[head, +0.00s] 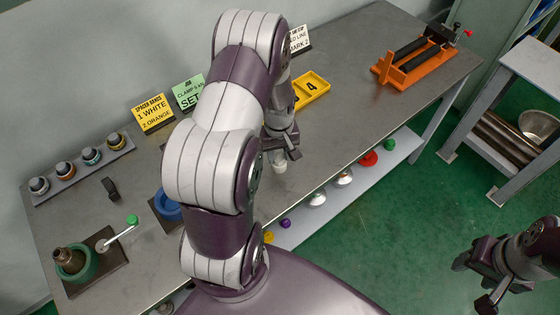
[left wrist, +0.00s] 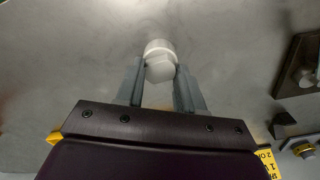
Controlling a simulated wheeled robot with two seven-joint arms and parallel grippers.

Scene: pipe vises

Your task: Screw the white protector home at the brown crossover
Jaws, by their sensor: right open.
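The white protector (head: 280,163) hangs under my left gripper (head: 281,147) over the middle of the table. In the left wrist view the white protector (left wrist: 160,62) sits between the fingertips of my left gripper (left wrist: 160,72), which appear to touch it on both sides. A brown stub, which looks like the crossover (head: 64,256), stands in a green ring vise (head: 88,268) at the table's near left. Its far end is not clear. My right gripper (head: 490,286) is open and empty, off the table at the lower right.
A lever with a green knob (head: 132,220) sits beside the green vise. A blue vise (head: 166,206) is partly hidden by my left arm. A rack (head: 75,180) of banded pieces, sign cards (head: 152,113) and an orange vise (head: 392,76) stand further back.

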